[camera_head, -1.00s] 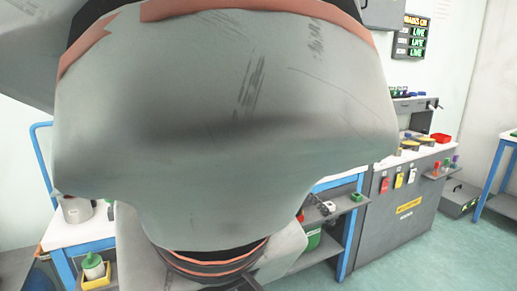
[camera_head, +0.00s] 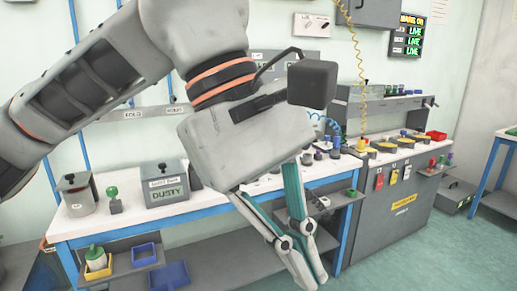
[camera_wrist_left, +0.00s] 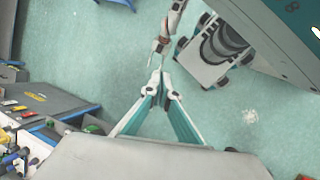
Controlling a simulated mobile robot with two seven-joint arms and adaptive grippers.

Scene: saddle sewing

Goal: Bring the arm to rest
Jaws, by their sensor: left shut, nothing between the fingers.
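My left gripper (camera_head: 314,277) hangs in the middle of the head view, in front of the workbench, with its fingers pointing down. Its arm comes in from the upper left. The two teal-padded fingers meet at their tips, with nothing between them. In the left wrist view the shut fingertips (camera_wrist_left: 160,73) show above the green floor.
A blue-framed workbench (camera_head: 87,225) stands behind the gripper, with a lidded pot (camera_head: 78,197) and a grey box marked DUSTY (camera_head: 167,186) on it. A grey cabinet (camera_head: 395,205) stands to its right. Green floor (camera_head: 440,255) is clear at the lower right.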

